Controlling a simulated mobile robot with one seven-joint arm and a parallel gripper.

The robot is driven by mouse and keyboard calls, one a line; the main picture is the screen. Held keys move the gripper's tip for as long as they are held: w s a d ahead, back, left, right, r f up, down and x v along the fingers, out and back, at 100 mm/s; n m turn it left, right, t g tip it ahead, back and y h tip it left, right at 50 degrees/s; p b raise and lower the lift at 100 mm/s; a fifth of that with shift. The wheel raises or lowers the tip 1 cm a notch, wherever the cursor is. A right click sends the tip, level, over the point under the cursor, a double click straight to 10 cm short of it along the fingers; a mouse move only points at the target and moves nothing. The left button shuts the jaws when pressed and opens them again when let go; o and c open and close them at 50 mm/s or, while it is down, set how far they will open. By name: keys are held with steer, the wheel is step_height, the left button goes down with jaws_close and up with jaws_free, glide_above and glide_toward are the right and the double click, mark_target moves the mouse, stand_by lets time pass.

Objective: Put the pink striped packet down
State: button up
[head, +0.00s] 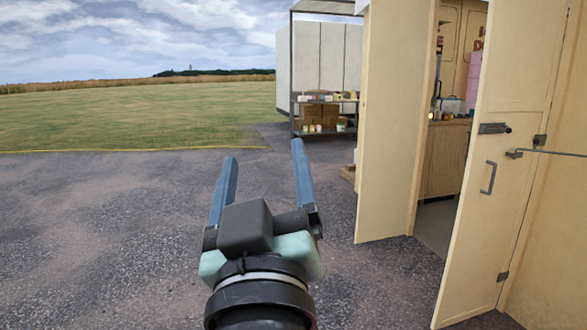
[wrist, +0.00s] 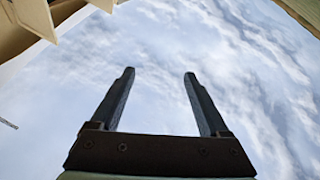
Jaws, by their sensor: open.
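My gripper (head: 264,150) is in the lower middle of the head view, over the tarmac, with its two blue fingers spread apart. It is open and empty. The wrist view also shows my gripper (wrist: 158,75) with nothing between its fingers and cloudy sky beyond them. I cannot make out a pink striped packet in either view. A small pink stack (head: 474,82) shows inside the doorway at the right, too far off to tell what it is.
A cream door (head: 500,150) with a handle stands open at the right, with another panel (head: 390,120) left of the doorway. A wooden counter (head: 445,160) is inside. A shelf rack (head: 325,115) with boxes and small goods stands farther back. Open tarmac (head: 100,220) lies left.

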steer(key=s+d+r+m+t+h, duration=0.1)
steer(key=s+d+r+m+t, duration=0.2)
steer(key=s+r, duration=0.7)
steer(key=shift+r+m+t+h, duration=0.3)
steer(key=shift+r+m+t, duration=0.45)
steer(key=shift+t, duration=0.35)
steer(key=shift+r, duration=0.1)
